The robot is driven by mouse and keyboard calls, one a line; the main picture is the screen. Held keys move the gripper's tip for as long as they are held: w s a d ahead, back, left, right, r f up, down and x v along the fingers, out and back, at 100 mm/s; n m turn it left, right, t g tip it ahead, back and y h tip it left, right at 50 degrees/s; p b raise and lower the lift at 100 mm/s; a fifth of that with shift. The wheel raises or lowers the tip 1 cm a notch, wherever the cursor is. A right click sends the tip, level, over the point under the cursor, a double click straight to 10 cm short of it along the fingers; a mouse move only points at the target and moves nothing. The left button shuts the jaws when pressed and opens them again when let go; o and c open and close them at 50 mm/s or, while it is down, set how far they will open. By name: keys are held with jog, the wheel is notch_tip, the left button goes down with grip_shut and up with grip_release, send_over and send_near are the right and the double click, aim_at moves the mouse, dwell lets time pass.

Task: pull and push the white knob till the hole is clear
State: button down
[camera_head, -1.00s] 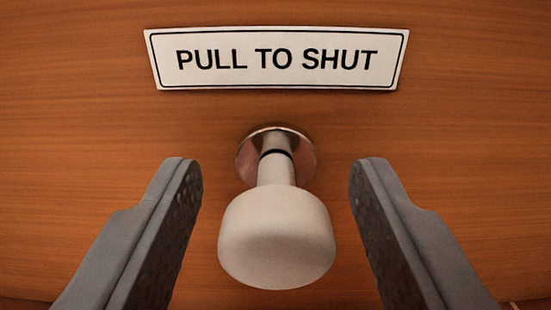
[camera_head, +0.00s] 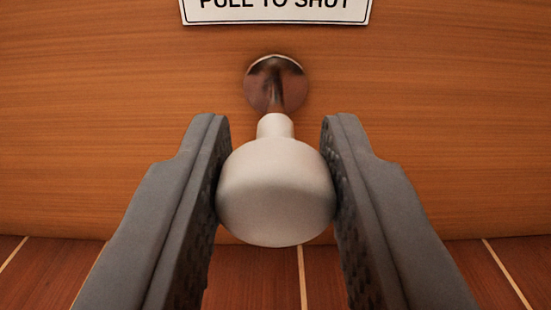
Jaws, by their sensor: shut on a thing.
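The white knob (camera_head: 276,195) is a rounded head on a short white neck. My gripper (camera_head: 276,130) is shut on it, one dark grey finger pressing each side. Behind the neck, a dark shiny rod (camera_head: 276,98) runs back to a round metal collar (camera_head: 259,80) on the wooden panel. The head and fingers hide part of the panel below the collar. I cannot make out any open hole.
A white sign (camera_head: 276,13) is fixed to the wooden panel (camera_head: 100,130) above the knob, its top cut off; it reads "PULL TO SHUT". Below the panel's lower edge is a plank floor (camera_head: 255,280) with pale seams.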

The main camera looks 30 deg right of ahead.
jog(key=shift+v, duration=0.85)
jog(key=c, duration=1.1)
grip_release()
jog(key=shift+s+a, duration=0.1)
